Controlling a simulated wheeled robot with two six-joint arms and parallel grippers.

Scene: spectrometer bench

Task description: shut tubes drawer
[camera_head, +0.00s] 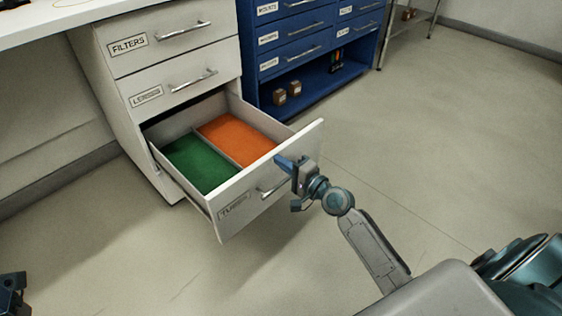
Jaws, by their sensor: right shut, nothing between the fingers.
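The tubes drawer (236,205) is the lowest drawer of a white cabinet and stands pulled well out. Its label reads roughly "TUBES" and it has a metal bar handle (272,190). Inside are a green section (200,163) and an orange section (236,138) with a divider between them. My right gripper (284,163) is shut and empty, at the upper right part of the drawer front, close to the handle. I cannot tell whether it touches the front. At the lower left edge a small dark part (12,290) shows, likely of my left arm; its fingers cannot be made out.
Above it, the filters drawer (168,45) and the lenses drawer (180,85) are closed. A blue cabinet (310,45) with several drawers and an open lower shelf holding small boxes stands to the right. The floor (420,150) around the drawer front is clear.

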